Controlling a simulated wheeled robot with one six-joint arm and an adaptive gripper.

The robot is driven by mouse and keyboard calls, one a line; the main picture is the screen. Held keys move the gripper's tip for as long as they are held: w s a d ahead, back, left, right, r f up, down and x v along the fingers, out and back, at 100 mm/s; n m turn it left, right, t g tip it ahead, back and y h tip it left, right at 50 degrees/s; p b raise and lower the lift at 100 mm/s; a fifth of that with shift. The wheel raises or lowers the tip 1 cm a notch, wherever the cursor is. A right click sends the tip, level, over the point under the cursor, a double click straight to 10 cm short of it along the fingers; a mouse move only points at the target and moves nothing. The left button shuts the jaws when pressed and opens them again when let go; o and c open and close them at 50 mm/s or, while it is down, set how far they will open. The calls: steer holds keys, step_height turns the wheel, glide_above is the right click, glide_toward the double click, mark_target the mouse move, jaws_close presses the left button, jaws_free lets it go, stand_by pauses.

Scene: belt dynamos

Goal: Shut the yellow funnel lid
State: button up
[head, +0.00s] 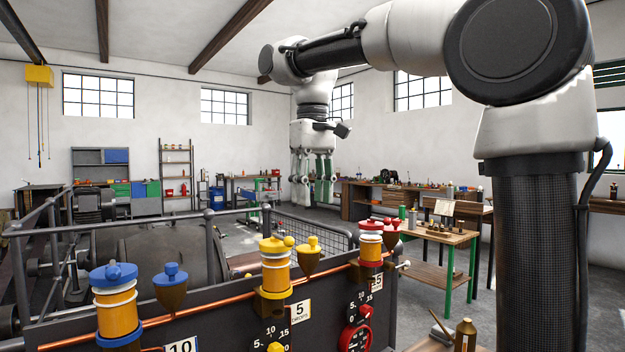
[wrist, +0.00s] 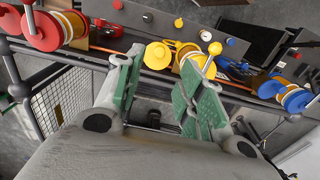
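The brown funnel with a yellow lid (head: 312,243) stands at the panel's top edge, right of the yellow-capped oiler (head: 275,262) in the head view. The lid appears to sit over the funnel mouth; I cannot tell whether it is fully shut. In the wrist view a yellow disc (wrist: 158,55), seemingly this lid, lies beyond the fingertips, left of the yellow oiler (wrist: 190,62). My gripper (head: 313,182) hangs behind the panel, pointing down, apart from the lid. Its green-padded fingers are spread with nothing between them in the wrist view (wrist: 157,98).
A blue-capped oiler (head: 117,305) and blue-lidded funnel (head: 171,285) stand left; a red-capped oiler (head: 370,243) and red-lidded funnel (head: 391,231) stand right. A copper pipe (head: 215,309) runs along the panel. Grey railings (head: 208,228) and mesh stand behind.

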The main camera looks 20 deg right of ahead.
steer(key=shift+r, duration=1.55)
steer(key=s+d+f+m+t, duration=0.1)
steer(key=s+d+f+t, duration=0.1)
steer(key=s+d+f, duration=0.5)
steer(key=s+d+f+m+t, duration=0.2)
steer(key=s+d+f, duration=0.6)
steer(key=s+f, duration=0.4)
step_height(320, 180, down, 4)
steer(key=shift+d+r, duration=0.2)
steer(key=shift+d, duration=0.05)
steer(key=shift+s, duration=0.1)
